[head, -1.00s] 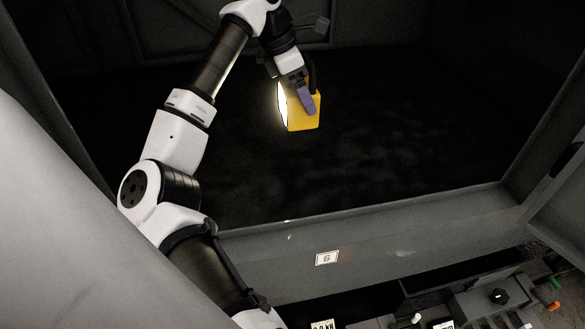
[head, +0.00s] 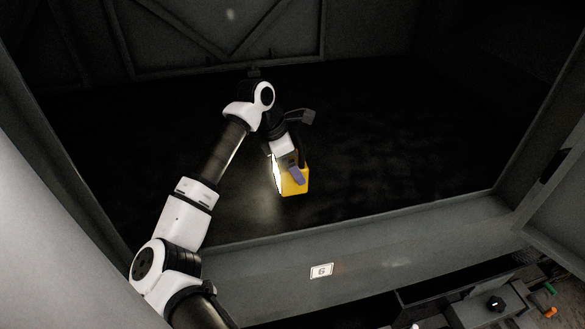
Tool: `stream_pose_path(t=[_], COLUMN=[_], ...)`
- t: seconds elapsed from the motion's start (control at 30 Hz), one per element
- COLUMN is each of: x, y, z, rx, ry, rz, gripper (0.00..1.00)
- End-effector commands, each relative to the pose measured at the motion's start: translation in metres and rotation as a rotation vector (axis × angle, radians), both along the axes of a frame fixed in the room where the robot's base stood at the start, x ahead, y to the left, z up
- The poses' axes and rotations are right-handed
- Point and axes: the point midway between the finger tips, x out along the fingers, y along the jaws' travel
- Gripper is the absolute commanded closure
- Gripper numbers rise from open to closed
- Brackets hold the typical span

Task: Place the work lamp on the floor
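The work lamp (head: 294,182) is a yellow box with a bright, lit face on its left side. It is in the middle of the head view, inside a dark enclosure. My gripper (head: 296,174), with purple fingers, is shut on the lamp from above. The lamp's light falls on the dark enclosure floor (head: 385,150) to its left. I cannot tell whether the lamp's underside touches the floor or hangs just above it.
A grey front sill (head: 400,232) with a label "6" (head: 321,270) runs below the lamp. Dark braced walls (head: 200,40) stand at the back. The floor right of the lamp looks clear. A grey box with a black knob (head: 494,304) sits outside, lower right.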

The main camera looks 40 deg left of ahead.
Motion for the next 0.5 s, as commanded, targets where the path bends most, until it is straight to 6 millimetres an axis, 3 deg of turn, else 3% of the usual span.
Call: stream_pose_path(t=[0.17, 0.5], x=[0.0, 0.0], y=[0.0, 0.0], z=[-0.022, -0.026], rx=[-0.001, 0.001], ry=[-0.002, -0.002], rz=[0.0, 0.001], gripper=[0.59, 0.59])
